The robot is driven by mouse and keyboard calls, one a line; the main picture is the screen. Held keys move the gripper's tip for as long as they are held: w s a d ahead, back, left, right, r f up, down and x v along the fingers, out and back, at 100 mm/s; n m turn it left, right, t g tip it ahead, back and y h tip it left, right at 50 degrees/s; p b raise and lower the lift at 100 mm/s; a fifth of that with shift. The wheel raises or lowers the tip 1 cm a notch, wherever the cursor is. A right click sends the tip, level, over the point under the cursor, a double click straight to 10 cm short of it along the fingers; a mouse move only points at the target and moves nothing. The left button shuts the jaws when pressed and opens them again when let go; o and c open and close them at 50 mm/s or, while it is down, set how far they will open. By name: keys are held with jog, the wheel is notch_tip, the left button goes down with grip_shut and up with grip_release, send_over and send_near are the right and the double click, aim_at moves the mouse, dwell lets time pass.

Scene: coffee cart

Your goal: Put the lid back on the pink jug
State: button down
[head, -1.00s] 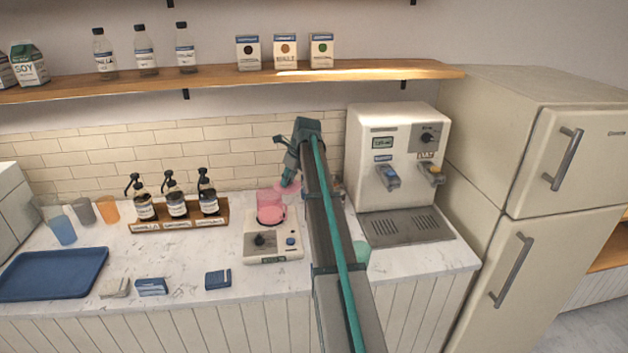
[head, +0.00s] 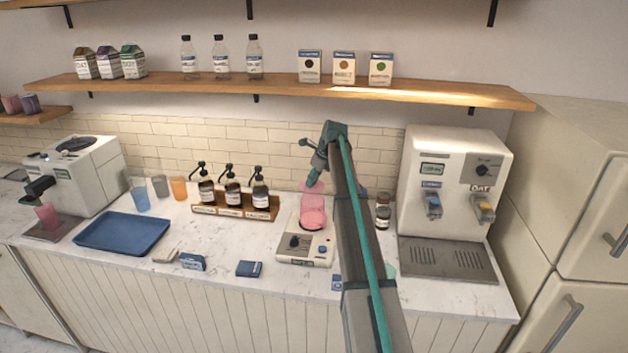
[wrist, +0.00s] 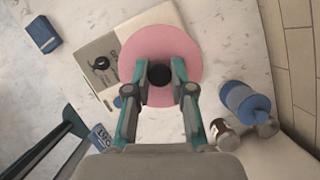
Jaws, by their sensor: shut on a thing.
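The lid is a pink disc with a black knob (wrist: 160,84). My gripper (wrist: 160,80) is shut on that knob, and the disc (wrist: 160,38) lies level below the fingers in the wrist view. The pink jug (head: 312,218) stands upright on the white blender base (head: 305,249) in the head view. My gripper (head: 313,183) is over the jug's top with the lid. I cannot tell whether the lid touches the rim. In the wrist view the lid hides the jug, and part of the base (wrist: 103,62) shows beside it.
Syrup bottles in a wooden rack (head: 233,207) stand left of the jug. Small jars (head: 383,213) and a white dispenser (head: 455,190) are to the right. A blue box (head: 249,268) lies in front, and a blue tray (head: 122,233) is farther left.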

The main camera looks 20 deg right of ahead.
aim_at(314, 186)
jog(key=shift+s+d+f+b, duration=0.1)
jog(key=shift+f+b, duration=0.95)
jog(key=shift+f, duration=1.75)
jog(key=shift+p, duration=0.3)
jog(key=shift+f+p, duration=0.2)
jog(key=shift+p, duration=0.15)
dwell(0.7)
jog(key=shift+c, duration=2.2)
grip_release()
jog(key=shift+r, duration=0.1)
jog(key=shift+r+p, duration=0.7)
jog(key=shift+r, duration=2.75)
